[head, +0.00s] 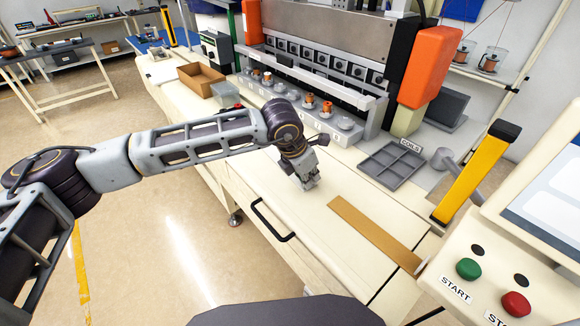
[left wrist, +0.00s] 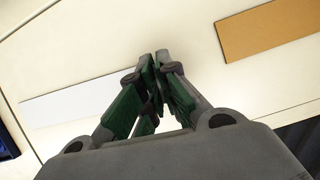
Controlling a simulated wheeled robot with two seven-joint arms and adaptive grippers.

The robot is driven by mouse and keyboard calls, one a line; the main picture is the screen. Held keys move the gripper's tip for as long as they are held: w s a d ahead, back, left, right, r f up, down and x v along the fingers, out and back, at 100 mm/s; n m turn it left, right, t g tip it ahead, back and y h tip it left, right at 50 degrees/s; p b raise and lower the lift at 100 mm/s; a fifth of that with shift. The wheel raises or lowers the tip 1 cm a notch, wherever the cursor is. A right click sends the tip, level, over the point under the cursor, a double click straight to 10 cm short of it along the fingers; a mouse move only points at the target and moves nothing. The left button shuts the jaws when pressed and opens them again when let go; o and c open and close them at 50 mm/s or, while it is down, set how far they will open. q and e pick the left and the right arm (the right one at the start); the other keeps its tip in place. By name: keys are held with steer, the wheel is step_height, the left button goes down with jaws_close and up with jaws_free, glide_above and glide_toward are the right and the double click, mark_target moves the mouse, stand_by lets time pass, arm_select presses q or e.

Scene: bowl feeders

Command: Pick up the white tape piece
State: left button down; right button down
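The white tape piece (left wrist: 75,101) is a pale flat strip on the cream worktop in the left wrist view, left of my left gripper's fingers. Its right end runs behind the fingers and is hidden. I cannot make the strip out in the head view. My left gripper (head: 309,184) points down, low over the worktop, left of the brown strip. In the left wrist view its green-padded fingertips (left wrist: 158,60) come together, with nothing visible between them. Whether they touch the tape is unclear. My right gripper is not in view.
A brown strip (head: 372,234) lies on the worktop; a grey compartment tray (head: 391,164) stands behind it. A black handle (head: 268,222) is on the front edge. The bowl feeder machine (head: 320,70) stands at the back, with a yellow post (head: 470,179) and button panel (head: 505,285) at right.

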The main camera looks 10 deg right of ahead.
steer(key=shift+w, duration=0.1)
arm_select(q)
steer(key=shift+r, duration=0.15)
step_height(320, 180, up, 8)
steer(key=shift+b, duration=0.5)
steer(key=shift+r, duration=0.85)
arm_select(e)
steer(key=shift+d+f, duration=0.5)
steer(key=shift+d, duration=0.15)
